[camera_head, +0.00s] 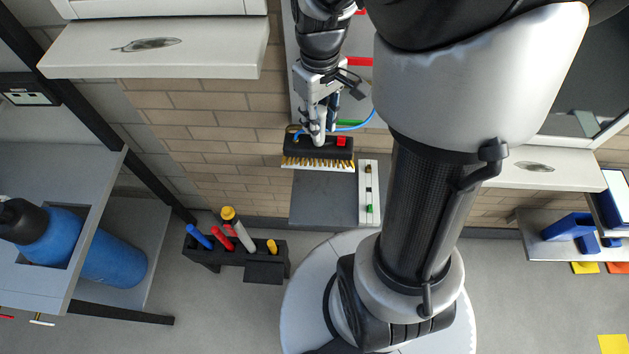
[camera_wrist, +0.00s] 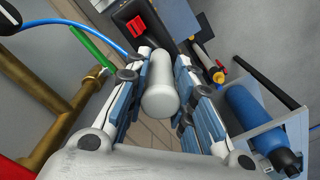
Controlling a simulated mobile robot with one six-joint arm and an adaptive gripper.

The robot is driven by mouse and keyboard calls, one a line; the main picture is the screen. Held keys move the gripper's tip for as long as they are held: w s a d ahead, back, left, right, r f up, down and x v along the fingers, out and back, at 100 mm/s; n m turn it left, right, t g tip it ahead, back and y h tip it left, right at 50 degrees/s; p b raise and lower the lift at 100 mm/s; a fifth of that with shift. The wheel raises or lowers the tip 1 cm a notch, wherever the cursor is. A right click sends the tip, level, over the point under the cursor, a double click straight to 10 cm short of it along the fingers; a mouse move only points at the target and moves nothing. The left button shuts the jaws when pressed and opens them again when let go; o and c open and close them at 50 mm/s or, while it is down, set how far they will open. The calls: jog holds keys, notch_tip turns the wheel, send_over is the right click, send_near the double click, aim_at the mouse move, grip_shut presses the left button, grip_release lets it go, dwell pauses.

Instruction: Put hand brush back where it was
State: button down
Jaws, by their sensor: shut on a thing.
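The hand brush (camera_head: 300,147) has a black block, a red piece on it and a row of yellowish bristles. In the head view it hangs from my gripper (camera_head: 318,128), bristles toward the picture's bottom, in front of the brick wall. In the wrist view my gripper (camera_wrist: 160,88) is shut on the brush's pale grey round handle (camera_wrist: 159,100). The black block and red piece show beyond the fingers. I cannot tell whether the bristles touch anything.
A grey panel (camera_head: 322,205) with a pale strip (camera_head: 369,205) shows below the brush. A black holder (camera_head: 264,262) with several coloured tools stands lower left. A blue cylinder (camera_head: 112,266) lies at the left shelf. A white ledge (camera_head: 150,52) juts out upper left.

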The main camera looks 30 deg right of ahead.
aim_at(312, 145)
jog(key=shift+w+d, duration=0.2)
notch_tip(312, 145, down, 20)
jog(key=b, duration=0.6)
jog(key=shift+r, duration=0.2)
jog(key=c, duration=1.4)
grip_release()
jog(key=shift+o, duration=0.2)
jog(key=shift+r, duration=0.1)
notch_tip(312, 145, up, 12)
jog(key=p, duration=0.3)
jog(key=shift+f+p, duration=0.2)
jog(key=shift+p, duration=0.1)
jog(key=shift+t, duration=0.5)
jog(key=r, duration=0.1)
jog(key=a+r, duration=0.1)
jog(key=r, duration=0.1)
jog(key=a+r, duration=0.1)
jog(key=r, duration=0.1)
jog(key=shift+s+a+r, duration=0.1)
jog(key=shift+s+r, duration=0.05)
jog(key=shift+s, duration=0.25)
jog(key=s+a+r+m+t, duration=0.1)
jog(key=s+a+r+t, duration=0.1)
jog(key=s+a+r, duration=0.2)
jog(key=s+a+r+t, duration=0.1)
jog(key=s+a+r, duration=0.3)
jog(key=s+r, duration=0.4)
jog(key=shift+s+a+m+t, duration=0.25)
jog(key=shift+s+m+t, duration=0.15)
